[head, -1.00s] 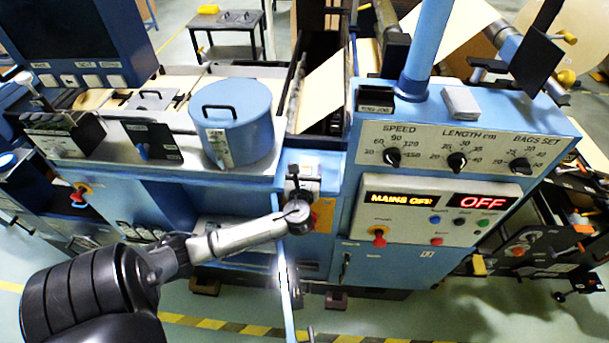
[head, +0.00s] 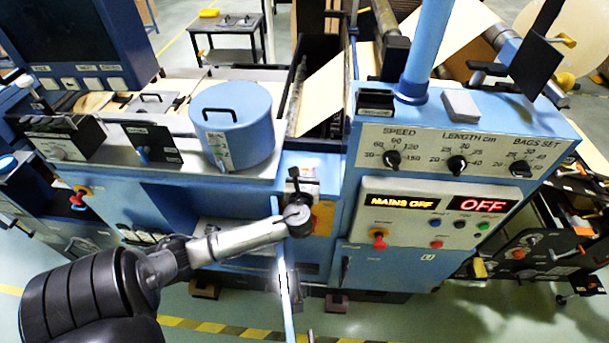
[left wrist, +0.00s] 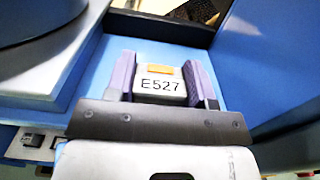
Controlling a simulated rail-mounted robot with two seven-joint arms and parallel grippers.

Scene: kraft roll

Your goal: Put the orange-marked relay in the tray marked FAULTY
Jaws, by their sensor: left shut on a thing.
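The relay (left wrist: 161,84) is a pale block with an orange mark and the printed label E527, seen in the left wrist view. My left gripper (left wrist: 164,88) is shut on it, with a purple finger on each side. In the head view my left gripper (head: 300,183) is over the blue ledge between the round blue pot and the control panel. The relay is too small to make out clearly there. I cannot read a FAULTY label in any view, so I cannot tell which tray it is. My right gripper is not in view.
The round blue pot (head: 232,125) with a black handle stands just left of my gripper. The control panel (head: 440,215) rises to the right, reading MAINS OFF and OFF. A small dark table (head: 226,30) stands at the back. A cream paper web (head: 320,95) runs behind.

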